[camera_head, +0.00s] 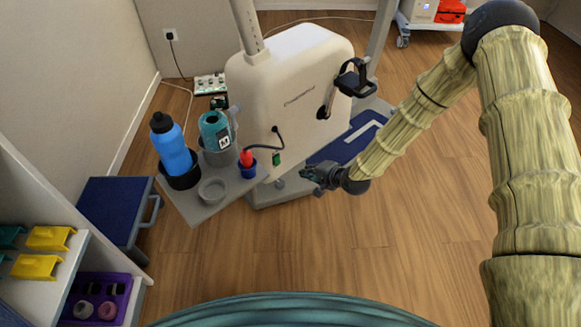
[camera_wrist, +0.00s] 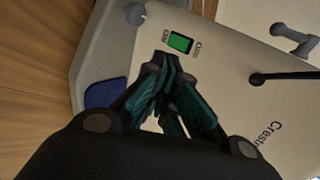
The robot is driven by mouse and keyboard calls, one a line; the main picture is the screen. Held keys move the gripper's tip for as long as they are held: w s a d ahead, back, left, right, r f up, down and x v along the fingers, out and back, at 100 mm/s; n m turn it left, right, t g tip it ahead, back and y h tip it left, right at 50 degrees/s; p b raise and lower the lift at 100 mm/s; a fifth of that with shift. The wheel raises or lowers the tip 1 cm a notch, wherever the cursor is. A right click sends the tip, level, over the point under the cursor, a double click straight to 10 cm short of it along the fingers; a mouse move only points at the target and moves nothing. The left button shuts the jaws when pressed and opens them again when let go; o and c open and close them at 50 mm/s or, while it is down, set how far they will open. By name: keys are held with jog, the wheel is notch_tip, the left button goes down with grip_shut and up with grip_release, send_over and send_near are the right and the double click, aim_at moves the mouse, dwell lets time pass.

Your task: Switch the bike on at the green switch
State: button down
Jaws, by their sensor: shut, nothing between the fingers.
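The bike's cream body (camera_head: 295,85) stands at the middle back of the head view. The small green switch (camera_head: 276,159) is low on its front side. In the wrist view the green switch (camera_wrist: 181,42) sits in a dark frame with lettering beside it, on the cream panel (camera_wrist: 230,70). My gripper (camera_head: 308,173) is to the right of the switch in the head view. In the wrist view my gripper (camera_wrist: 168,62) is shut and empty, its tips just short of the switch in the picture. I cannot tell whether they touch the panel.
A black crank and pedal (camera_head: 352,80) stick out at the right. The floor in front is clear.

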aim_at(277, 161)
jog(key=shift+f, duration=0.1)
jog(key=r+b+x, duration=0.1)
jog(key=b+x, duration=0.6)
jog(key=x, duration=0.6)
jog(key=shift+w+a, duration=0.4)
jog(key=shift+w, duration=0.15)
jog(key=shift+r, duration=0.15)
